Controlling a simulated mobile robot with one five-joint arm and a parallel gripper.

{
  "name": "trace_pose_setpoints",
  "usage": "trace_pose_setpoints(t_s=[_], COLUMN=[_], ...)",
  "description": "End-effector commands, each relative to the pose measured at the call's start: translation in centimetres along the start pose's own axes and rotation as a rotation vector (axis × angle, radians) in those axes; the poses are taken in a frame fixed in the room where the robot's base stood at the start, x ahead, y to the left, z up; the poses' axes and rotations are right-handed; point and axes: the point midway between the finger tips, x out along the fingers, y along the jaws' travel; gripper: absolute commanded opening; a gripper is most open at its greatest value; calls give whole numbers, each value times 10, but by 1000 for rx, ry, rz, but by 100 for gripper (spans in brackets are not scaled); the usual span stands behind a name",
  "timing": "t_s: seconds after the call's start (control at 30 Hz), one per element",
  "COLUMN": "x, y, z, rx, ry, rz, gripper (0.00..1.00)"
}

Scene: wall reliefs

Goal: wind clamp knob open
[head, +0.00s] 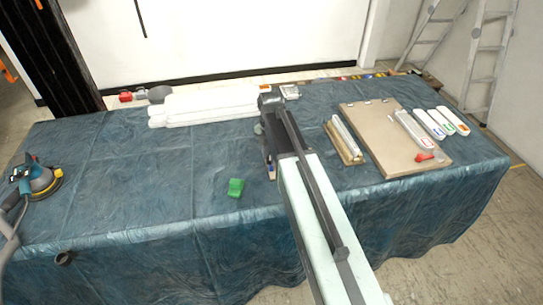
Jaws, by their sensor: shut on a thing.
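My gripper (270,168) is at the middle of the blue-covered table, at the lower end of my arm's downward wrist. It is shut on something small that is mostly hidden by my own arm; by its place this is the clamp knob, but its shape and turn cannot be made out. Only small dark and light bits show beside the wrist. The clamp's body is also hidden behind the arm.
White rolls (205,105) lie behind. Right are a small tray of rods (344,140) and a brown board (385,125) with a red-ended item (427,156). A sander (38,182) stands far left. The front-left cloth is mostly clear.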

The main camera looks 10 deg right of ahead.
Motion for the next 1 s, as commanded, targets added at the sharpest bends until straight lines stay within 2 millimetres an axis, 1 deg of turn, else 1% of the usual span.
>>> trace_pose_setpoints(t_s=[0.03, 0.07, 0.1, 0.37, 0.47, 0.57, 0.9, 1.0], x=[0, 0, 0, 0, -4, -14, -74, -80], y=[2, 1, 1, 0, 0, 0, 0, 0], z=[-3, -2, -2, -1, -1, 0, -1, -1], rx=[-2, -2, -2, 0, 0, 1, 0, 0], ry=[5, 5, 5, 2, 1, 1, 2, 3], rz=[3, 3, 2, 1, 1, 1, 1, 1], gripper=[36, 45, 50, 50, 50, 50, 50, 50])
